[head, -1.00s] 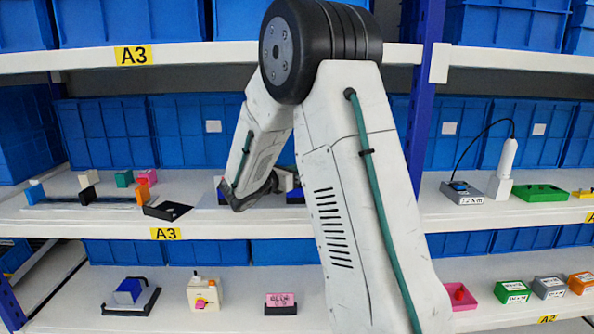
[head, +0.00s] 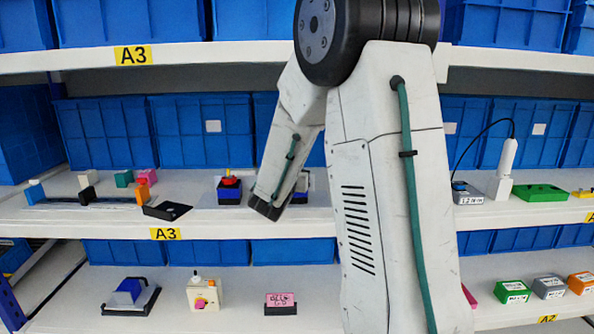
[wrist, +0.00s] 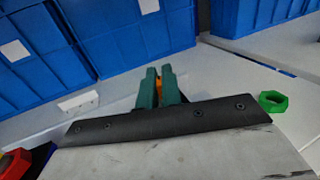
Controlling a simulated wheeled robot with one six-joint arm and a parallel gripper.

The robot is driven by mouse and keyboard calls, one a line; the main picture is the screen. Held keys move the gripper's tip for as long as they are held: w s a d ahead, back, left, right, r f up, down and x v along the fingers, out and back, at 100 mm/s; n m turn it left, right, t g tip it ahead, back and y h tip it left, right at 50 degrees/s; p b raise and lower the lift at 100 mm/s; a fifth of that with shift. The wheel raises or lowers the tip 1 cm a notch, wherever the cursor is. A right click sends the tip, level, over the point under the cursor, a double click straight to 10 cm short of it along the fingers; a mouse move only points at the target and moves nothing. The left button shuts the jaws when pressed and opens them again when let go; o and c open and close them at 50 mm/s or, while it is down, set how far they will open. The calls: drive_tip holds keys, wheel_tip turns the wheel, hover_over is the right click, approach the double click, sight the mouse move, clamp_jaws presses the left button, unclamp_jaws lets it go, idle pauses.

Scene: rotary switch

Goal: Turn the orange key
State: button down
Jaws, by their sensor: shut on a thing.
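The orange key (wrist: 158,82) shows as a small orange patch between and just behind the green fingers in the wrist view. My gripper (wrist: 160,70) is shut on it, with both green fingers upright and close together. Most of the key is hidden by the fingers, so its turn angle cannot be told. In the head view the fingers and key are hidden behind my arm's end, over the middle shelf.
A blue box with a red knob (head: 229,184) stands left of my arm on the middle shelf (head: 110,222). A green ring (wrist: 272,102) lies right of the fingers. Blue bins (wrist: 135,35) stand behind. A black tray (head: 167,211) is farther left.

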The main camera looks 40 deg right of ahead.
drive_tip(key=shift+n+t+y, duration=1.8)
drive_tip(key=shift+t, duration=0.4)
drive_tip(key=c, duration=1.6)
unclamp_jaws()
drive_tip(key=shift+s, duration=0.1)
drive_tip(key=v, duration=0.7)
drive_tip(key=shift+s+a, duration=0.2)
drive_tip(key=shift+s, duration=0.1)
